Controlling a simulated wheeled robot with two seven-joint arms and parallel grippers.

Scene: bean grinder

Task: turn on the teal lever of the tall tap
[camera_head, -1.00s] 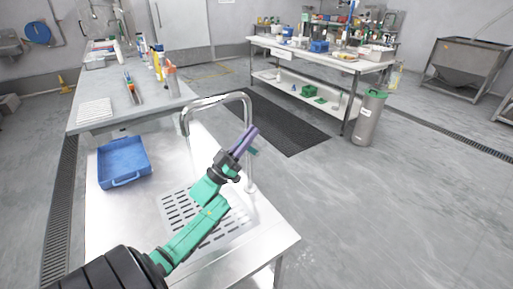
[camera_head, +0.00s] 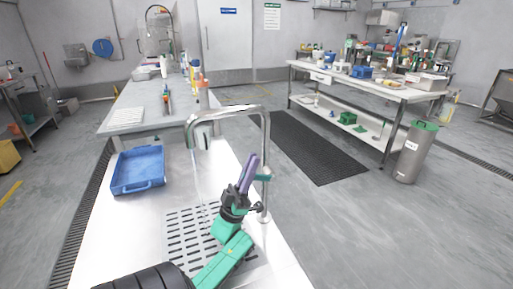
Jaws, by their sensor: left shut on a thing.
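The tall tap (camera_head: 266,140) is a chrome arch at the right edge of the steel sink counter, its spout (camera_head: 199,137) hanging over the slotted drain. The teal lever (camera_head: 263,178) sticks out from the tap's upright; part of it is hidden behind my gripper. My left gripper (camera_head: 249,172), with purple fingers, is beside the upright and shut on the teal lever. A faint pale streak hangs below the spout; I cannot tell surely whether it is water. My right gripper is not in view.
A blue tray (camera_head: 138,170) lies on the counter at the left. The slotted drain (camera_head: 190,232) is under the tap. A bench (camera_head: 125,116) with bottles stands behind. A grey canister (camera_head: 414,155) with a green lid stands on the floor at the right.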

